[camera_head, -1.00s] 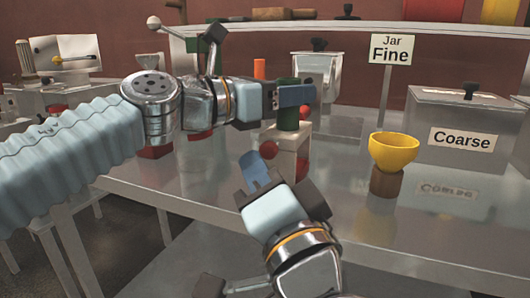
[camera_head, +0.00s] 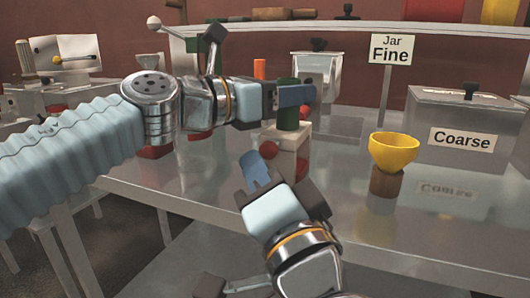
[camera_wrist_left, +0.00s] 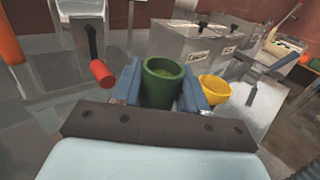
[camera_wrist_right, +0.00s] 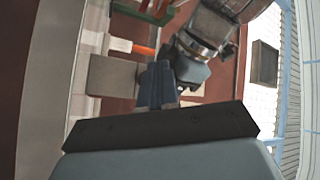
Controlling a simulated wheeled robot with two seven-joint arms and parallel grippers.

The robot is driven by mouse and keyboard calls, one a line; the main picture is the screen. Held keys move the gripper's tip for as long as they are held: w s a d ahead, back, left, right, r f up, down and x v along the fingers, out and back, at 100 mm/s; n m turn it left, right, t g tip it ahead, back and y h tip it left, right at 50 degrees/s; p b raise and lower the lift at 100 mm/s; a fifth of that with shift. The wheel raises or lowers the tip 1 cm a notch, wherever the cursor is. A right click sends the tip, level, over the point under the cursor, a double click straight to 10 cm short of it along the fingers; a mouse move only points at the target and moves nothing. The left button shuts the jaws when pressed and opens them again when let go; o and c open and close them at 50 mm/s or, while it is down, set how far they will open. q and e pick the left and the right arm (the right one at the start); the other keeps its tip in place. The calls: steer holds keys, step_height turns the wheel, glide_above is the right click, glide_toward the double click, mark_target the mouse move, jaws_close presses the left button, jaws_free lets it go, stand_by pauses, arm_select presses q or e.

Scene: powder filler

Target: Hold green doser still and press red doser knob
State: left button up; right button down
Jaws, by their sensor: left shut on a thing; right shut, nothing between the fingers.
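The green doser (camera_head: 288,118) is a green cylinder above a pale block (camera_head: 289,146). My left gripper (camera_head: 296,95) is shut around it near its top. The left wrist view shows the doser (camera_wrist_left: 163,82) between the two blue fingers, its round opening facing up. A red ball knob (camera_head: 268,149) sits on the left of the block, and another red ball (camera_head: 302,168) lower on the right. My right gripper (camera_head: 253,165) is shut and empty, just below and left of the first knob. Whether it touches is unclear. The right wrist view shows its fingers (camera_wrist_right: 157,85) together beside the block.
A yellow bowl (camera_head: 393,152) on a brown stand (camera_head: 387,181) is to the right. A Coarse bin (camera_head: 465,125) and a Jar Fine sign (camera_head: 390,50) stand farther back. The grey table (camera_head: 330,225) is clear around the bowl.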

mark_target(262, 153)
steer(key=shift+w, duration=0.15)
steer(key=shift+w+d, duration=0.15)
steer(key=shift+w, duration=0.1)
steer(key=shift+w+d, duration=0.2)
steer(key=shift+w, duration=0.35)
steer(key=shift+w+d, duration=0.15)
steer(key=shift+w, duration=0.35)
stand_by(1.0)
steer(key=shift+s, duration=0.1)
steer(key=shift+s+a, duration=0.25)
steer(key=shift+s, duration=0.45)
steer(key=shift+s+a, duration=0.25)
steer(key=shift+s, duration=0.45)
steer(key=s, duration=0.1)
steer(key=s+a, duration=0.1)
steer(key=s, duration=0.2)
steer(key=shift+s+a, duration=0.35)
